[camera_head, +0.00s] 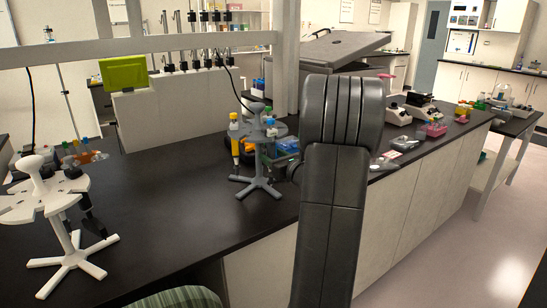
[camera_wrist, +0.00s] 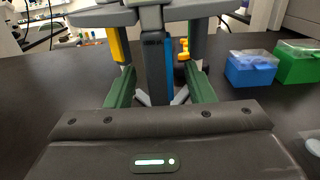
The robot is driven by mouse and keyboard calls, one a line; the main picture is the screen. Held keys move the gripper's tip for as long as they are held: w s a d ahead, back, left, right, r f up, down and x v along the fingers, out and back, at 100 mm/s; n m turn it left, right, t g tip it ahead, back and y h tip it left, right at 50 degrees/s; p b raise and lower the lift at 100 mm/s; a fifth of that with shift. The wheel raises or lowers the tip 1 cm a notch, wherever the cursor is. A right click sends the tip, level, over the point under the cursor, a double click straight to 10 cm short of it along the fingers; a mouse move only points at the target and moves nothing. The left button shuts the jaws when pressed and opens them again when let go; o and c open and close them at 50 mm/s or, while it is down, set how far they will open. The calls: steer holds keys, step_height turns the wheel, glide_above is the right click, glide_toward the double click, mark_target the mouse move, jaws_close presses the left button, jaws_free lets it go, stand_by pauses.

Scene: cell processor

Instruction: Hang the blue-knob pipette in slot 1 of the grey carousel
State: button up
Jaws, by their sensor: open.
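The grey carousel (camera_head: 262,184) stands on the dark bench, left of my arm in the head view. Its disc edge (camera_wrist: 100,17) and post fill the top of the wrist view. A blue pipette body (camera_wrist: 168,62) hangs upright at the carousel, close to the post; its knob is out of the wrist view. In the head view blue parts (camera_head: 270,122) show at the carousel's top. My gripper (camera_wrist: 161,74) is open, its green fingers apart on either side of the blue body, with no visible grip. Slot numbers cannot be read.
A yellow pipette (camera_head: 234,138) hangs at the grey carousel's left; yellow parts also show on both sides in the wrist view. A white carousel (camera_head: 28,209) with pipettes stands at far left. Blue (camera_wrist: 250,68) and green (camera_wrist: 297,64) boxes stand right. Bench between the carousels is clear.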

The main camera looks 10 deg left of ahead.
steer(key=b+v, duration=0.1)
steer(key=v, duration=1.2)
steer(key=shift+s+d+b, duration=0.25)
steer(key=shift+d+b, duration=0.05)
steer(key=p+x, duration=0.1)
steer(key=x, duration=1.2)
steer(key=shift+w+a+p, duration=0.25)
steer(key=shift+a+p, duration=0.1)
steer(key=shift+w+r, duration=0.1)
steer(key=shift+r, duration=0.05)
